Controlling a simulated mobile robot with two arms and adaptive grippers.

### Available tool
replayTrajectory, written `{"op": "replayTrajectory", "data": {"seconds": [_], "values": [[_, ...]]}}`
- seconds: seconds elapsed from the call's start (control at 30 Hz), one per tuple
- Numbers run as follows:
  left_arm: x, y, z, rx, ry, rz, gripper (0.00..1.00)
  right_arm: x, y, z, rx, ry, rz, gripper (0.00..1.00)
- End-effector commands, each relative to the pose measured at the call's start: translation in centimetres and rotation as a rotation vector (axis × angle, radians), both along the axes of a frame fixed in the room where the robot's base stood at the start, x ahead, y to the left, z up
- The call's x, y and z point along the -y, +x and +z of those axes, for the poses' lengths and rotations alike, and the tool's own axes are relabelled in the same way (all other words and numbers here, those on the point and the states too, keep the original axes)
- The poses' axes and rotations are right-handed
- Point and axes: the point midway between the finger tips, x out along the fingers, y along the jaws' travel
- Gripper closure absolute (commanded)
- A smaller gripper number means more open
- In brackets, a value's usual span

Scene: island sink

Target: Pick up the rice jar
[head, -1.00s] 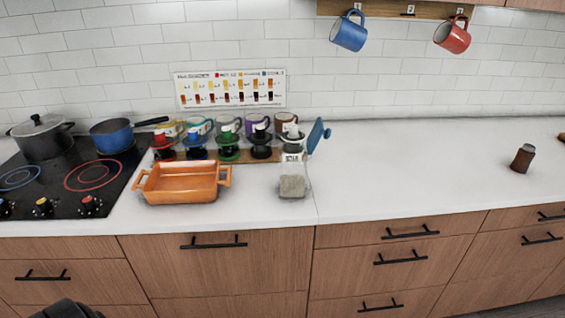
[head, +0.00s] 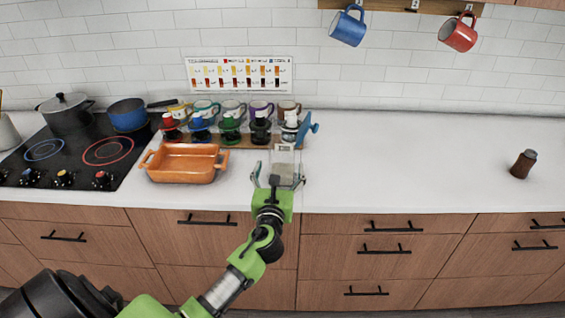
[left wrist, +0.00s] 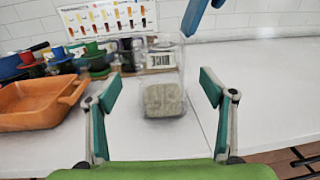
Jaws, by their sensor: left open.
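The rice jar (head: 285,164) is a clear container with pale rice in its lower part and a label near the top. It stands upright on the white counter near the front edge. Its blue lid (head: 309,127) appears swung up at the right. In the left wrist view the jar (left wrist: 164,95) stands ahead, between the fingers. My left gripper (head: 278,183) is open at the jar's near side, its fingers spread to either side. In the left wrist view the open fingers (left wrist: 158,100) show no contact with the jar. My right gripper is not in view.
An orange baking dish (head: 184,163) stands left of the jar. Behind are several coloured drippers and mugs on a wooden board (head: 240,141). A stove (head: 75,150) with pots is at the left. A small brown shaker (head: 523,164) stands far right; the counter between is clear.

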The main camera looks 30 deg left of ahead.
Motion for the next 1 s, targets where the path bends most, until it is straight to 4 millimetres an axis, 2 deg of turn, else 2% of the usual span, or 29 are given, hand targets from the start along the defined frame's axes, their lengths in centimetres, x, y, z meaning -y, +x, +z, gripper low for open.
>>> {"op": "replayTrajectory", "data": {"seconds": [0.1,0.37,0.7,1.0], "values": [[-1.0,1.7,0.1,0.000,-0.001,0.002,0.25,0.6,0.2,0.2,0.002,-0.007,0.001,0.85],[-1.7,3.2,0.0,0.000,-0.003,0.001,0.25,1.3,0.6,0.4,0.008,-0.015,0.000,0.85],[-3.5,6.9,-0.3,0.001,-0.004,0.001,0.25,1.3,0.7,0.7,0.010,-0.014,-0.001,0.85],[-3.8,7.5,-0.4,0.000,-0.004,-0.001,0.25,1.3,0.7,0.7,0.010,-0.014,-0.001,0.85]]}}
